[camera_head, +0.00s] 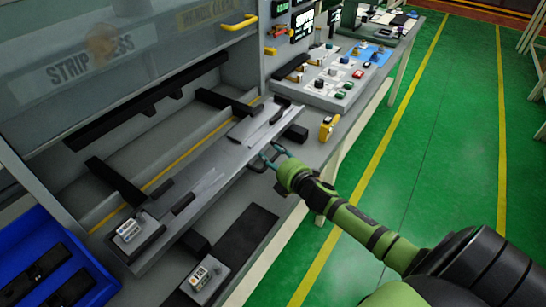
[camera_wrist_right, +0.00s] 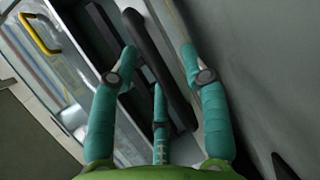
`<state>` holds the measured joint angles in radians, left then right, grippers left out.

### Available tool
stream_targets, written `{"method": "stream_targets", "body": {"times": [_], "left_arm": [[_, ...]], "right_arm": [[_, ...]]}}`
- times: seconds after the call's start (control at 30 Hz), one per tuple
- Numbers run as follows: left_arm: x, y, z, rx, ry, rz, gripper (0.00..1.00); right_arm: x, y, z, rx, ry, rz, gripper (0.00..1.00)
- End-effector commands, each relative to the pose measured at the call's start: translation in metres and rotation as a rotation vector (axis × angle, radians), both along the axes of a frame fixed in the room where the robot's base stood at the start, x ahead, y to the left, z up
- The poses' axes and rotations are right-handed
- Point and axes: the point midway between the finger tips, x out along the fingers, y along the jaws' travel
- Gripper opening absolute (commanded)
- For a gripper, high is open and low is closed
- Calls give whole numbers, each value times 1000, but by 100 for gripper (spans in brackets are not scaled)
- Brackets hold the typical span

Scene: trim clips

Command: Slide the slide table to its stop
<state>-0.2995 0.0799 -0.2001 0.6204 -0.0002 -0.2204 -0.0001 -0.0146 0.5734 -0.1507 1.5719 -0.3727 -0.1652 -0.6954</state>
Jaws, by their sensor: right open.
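The slide table (camera_head: 228,172) is a long grey plate running diagonally along the front of the press in the head view. A light metal strip and small dark parts lie on it. My right gripper (camera_head: 271,153) is at its front edge, right of its middle. In the wrist view the teal fingers of my right gripper (camera_wrist_right: 159,58) are apart, with a dark bar-like handle (camera_wrist_right: 152,45) running between them. I cannot tell whether any finger touches it. My left gripper is not in view.
A blue bin (camera_head: 50,238) with dark parts stands at lower left. The press has a yellow handle (camera_head: 239,22) above. A control panel (camera_head: 335,85) with buttons and a yellow device (camera_head: 328,127) sit to the right. Green floor (camera_head: 400,150) beyond is clear.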

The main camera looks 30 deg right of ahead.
Motion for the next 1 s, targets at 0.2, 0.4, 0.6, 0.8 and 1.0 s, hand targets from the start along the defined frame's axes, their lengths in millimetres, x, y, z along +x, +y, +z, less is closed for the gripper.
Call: {"method": "stream_targets", "body": {"times": [0.2,0.4,0.6,0.8,1.0], "left_arm": [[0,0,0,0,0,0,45],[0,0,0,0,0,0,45],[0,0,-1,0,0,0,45],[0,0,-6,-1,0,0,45],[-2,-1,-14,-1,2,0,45]], "right_arm": [[0,0,0,0,0,1,46],[0,0,0,1,0,0,0],[2,1,0,2,0,1,0],[18,7,0,3,-5,1,0],[48,20,1,4,-8,2,0]]}}
